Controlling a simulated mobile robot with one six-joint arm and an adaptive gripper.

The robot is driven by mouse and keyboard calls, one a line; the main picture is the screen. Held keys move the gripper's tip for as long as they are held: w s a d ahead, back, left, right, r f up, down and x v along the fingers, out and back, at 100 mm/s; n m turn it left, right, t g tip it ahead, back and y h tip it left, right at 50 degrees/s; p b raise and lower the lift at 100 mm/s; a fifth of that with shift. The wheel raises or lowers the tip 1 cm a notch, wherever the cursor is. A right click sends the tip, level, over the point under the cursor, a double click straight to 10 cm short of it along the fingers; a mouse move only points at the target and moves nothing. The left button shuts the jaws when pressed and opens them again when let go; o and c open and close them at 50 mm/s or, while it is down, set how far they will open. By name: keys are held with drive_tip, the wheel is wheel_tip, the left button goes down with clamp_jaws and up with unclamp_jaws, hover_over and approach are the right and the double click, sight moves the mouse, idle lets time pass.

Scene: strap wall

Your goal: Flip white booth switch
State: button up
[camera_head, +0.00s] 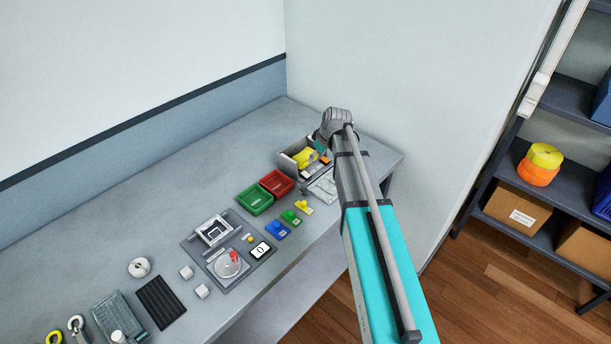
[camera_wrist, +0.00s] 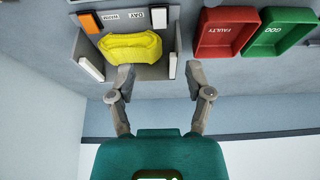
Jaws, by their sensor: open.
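The booth is a grey open box (camera_wrist: 140,72) with a folded yellow strap (camera_wrist: 133,46) inside. In the wrist view an orange block (camera_wrist: 90,22) sits at its upper left, beside labels that seem to read WARM and DAY. One white bar (camera_wrist: 92,68) is at the lower left corner and another white bar (camera_wrist: 172,67) at the lower right; I cannot tell which is the switch. My gripper (camera_wrist: 158,78) is open, its fingers spread at the box's near edge. The right white bar shows between the fingertips, nearer the right one; contact is unclear. In the head view the booth (camera_head: 286,163) is partly hidden by my arm.
Red (camera_wrist: 226,32) and green (camera_wrist: 282,32) trays lie beside the booth. Small blue (camera_head: 277,229), green (camera_head: 291,216) and yellow (camera_head: 304,207) pieces stand near the bench (camera_head: 120,225) front. A wall rises behind the booth; a shelf (camera_head: 560,180) stands right.

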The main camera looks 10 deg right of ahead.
sight(306, 174)
drive_tip(key=shift+b+x, duration=5.05)
drive_tip(key=shift+x, duration=0.7)
drive_tip(key=shift+s+d+f, duration=0.1)
clamp_jaws()
